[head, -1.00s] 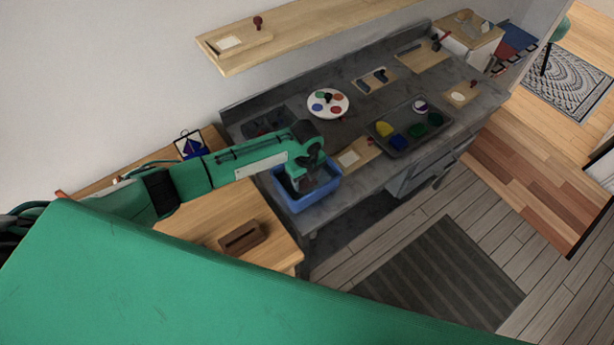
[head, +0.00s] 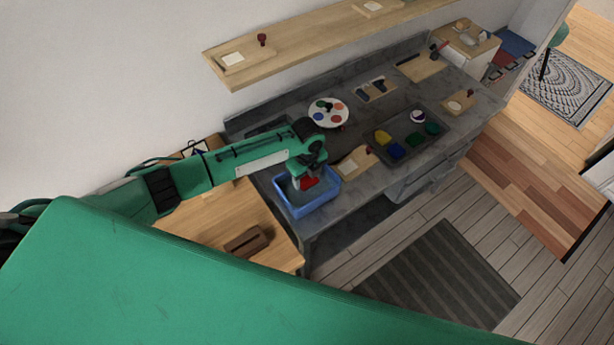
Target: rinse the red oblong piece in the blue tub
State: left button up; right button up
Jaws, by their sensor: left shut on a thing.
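The blue tub (head: 326,201) stands at the near left end of the grey workbench. My left gripper (head: 306,178) points down over the tub and is shut on the red oblong piece (head: 309,183). Only a red patch of the piece shows below the fingers, against the inside of the tub. I cannot tell whether it touches the water. My right gripper is not in view.
A dark tray (head: 398,152) with yellow, blue and green pieces lies right of the tub on the workbench (head: 366,187). A round white palette (head: 329,112) sits behind. A brown slotted block (head: 246,241) lies on the wooden table (head: 201,221).

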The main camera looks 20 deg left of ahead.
pick_arm(q)
jog(key=shift+r+p, duration=2.45)
jog(key=shift+r, duration=0.6)
